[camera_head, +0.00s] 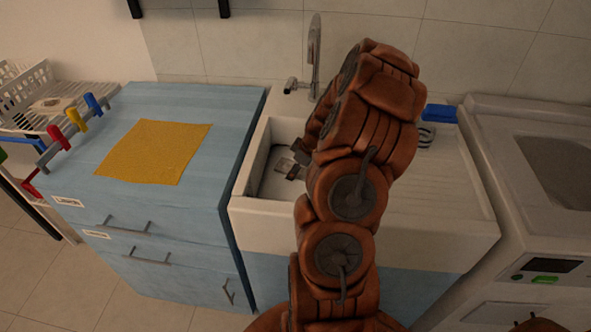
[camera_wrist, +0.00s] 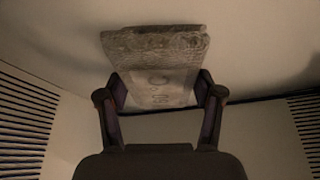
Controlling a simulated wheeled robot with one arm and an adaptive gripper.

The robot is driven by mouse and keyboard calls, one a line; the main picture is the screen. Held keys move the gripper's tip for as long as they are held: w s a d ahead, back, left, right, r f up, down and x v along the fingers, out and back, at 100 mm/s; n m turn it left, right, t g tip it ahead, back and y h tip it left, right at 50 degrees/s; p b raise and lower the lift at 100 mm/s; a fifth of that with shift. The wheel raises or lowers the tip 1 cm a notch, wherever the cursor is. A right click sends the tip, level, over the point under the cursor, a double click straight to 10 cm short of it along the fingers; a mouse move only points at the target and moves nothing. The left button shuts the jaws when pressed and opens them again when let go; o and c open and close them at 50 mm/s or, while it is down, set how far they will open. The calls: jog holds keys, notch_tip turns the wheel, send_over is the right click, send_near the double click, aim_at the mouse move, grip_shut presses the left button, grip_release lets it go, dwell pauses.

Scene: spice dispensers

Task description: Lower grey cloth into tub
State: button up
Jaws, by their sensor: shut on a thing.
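The grey cloth (camera_wrist: 158,62) is between the two fingers of my gripper (camera_wrist: 160,92) in the wrist view; its far part spreads wider beyond the fingertips. In the head view my gripper (camera_head: 297,165) is down inside the white tub (camera_head: 250,185), below the tap. A small grey patch of the cloth (camera_head: 284,166) shows beside the fingers there. Pale tub walls surround the cloth in the wrist view. I cannot tell whether the cloth touches the tub's bottom. My arm hides the tub's right part.
A yellow cloth (camera_head: 155,151) lies flat on the blue cabinet (camera_head: 215,105) to the left. The tap (camera_head: 314,55) rises behind the tub. A white machine (camera_head: 550,215) stands further right.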

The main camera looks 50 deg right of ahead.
jog(key=o, duration=1.4)
jog(key=v, duration=1.2)
jog(key=a+r+g, duration=0.1)
jog(key=a+r, duration=0.2)
jog(key=a, duration=0.5)
jog(key=s+a+r+g+p, duration=0.1)
jog(key=a+r, duration=0.1)
jog(key=a, duration=0.6)
jog(key=s+a+r+g+y, duration=0.1)
jog(key=a+r, duration=0.2)
jog(key=a, duration=0.5)
jog(key=shift+s+a+r, duration=0.2)
jog(key=shift+a+r, duration=0.1)
jog(key=shift+r, duration=0.05)
jog(key=s+a+r+m+g+h+p, duration=0.1)
jog(key=s+a+m, duration=0.1)
jog(key=s+a, duration=0.3)
jog(key=s+a+r+m+g+h, duration=0.1)
jog(key=s+a, duration=0.5)
jog(key=s, duration=0.8)
jog(key=shift+a+r+m+g+p, duration=0.2)
jog(key=shift+r+m+g+p, duration=0.2)
jog(key=shift+r+g, duration=0.15)
